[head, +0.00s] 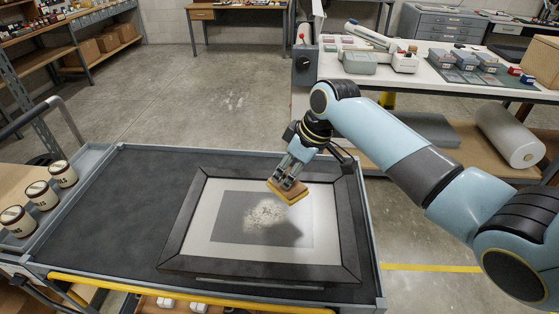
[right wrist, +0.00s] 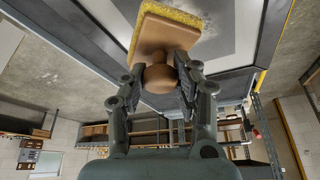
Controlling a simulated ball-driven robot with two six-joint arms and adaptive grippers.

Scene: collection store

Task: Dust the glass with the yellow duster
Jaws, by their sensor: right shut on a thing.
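A framed picture under glass (head: 225,200) lies flat on the dark cart top. A pale patch of dust (head: 265,214) shows near the middle of its grey print. My right gripper (head: 290,180) is over the upper right part of the glass. It is shut on the round wooden knob of the yellow duster (head: 291,191). In the right wrist view the fingers (right wrist: 164,88) grip the knob from both sides, and the duster's yellow pad (right wrist: 170,14) faces the glass. I cannot tell whether the pad touches the glass. My left gripper is not in view.
The grey cart (head: 130,190) has a raised rim and bare room left of the frame. Several lidded jars (head: 40,195) stand at its left side. A white workbench (head: 450,80) with boxes and a bubble-wrap roll (head: 510,135) below is at the right.

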